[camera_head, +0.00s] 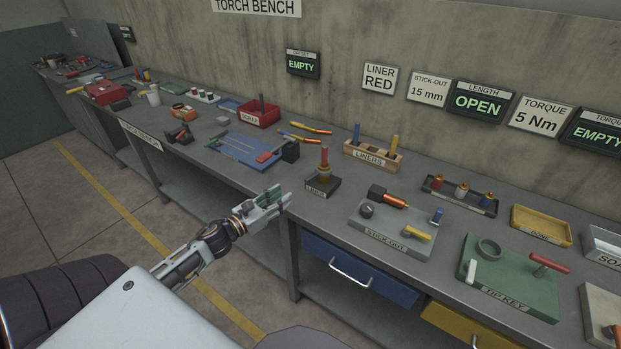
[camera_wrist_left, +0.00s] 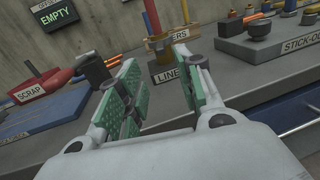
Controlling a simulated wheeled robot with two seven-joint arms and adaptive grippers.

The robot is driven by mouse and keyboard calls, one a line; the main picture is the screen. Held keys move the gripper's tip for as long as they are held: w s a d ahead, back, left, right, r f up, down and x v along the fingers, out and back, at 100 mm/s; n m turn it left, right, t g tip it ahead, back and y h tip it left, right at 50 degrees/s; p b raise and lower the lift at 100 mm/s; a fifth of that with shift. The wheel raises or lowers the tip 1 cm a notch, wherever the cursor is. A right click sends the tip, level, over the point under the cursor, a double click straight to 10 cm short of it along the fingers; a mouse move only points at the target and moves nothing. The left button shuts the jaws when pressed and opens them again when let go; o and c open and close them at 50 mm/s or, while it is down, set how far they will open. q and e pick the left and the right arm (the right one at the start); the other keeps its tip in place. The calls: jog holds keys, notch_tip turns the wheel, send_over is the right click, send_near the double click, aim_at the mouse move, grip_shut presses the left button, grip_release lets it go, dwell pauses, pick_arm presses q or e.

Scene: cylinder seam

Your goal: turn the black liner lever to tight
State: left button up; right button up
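The liner station (camera_head: 323,186) is a dark block with a LINER label, near the bench's front edge. An upright brass and red piece (camera_head: 324,162) stands on it. I cannot clearly make out a separate black lever on it or its setting. My left gripper (camera_head: 281,198) is in front of the bench edge, left of and below the station in the head view, apart from it. In the left wrist view, the green-padded fingers (camera_wrist_left: 157,68) are open and empty. The LINER label (camera_wrist_left: 168,73) shows beyond them. My right gripper is not in view.
Floor shows beneath my left forearm.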

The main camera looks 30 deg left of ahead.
aim_at(305, 181)
pick_arm(q)
jog(key=shift+w, duration=0.2)
jog(key=shift+p+x, duration=1.05)
jog(key=shift+x, duration=5.65)
grip_shut()
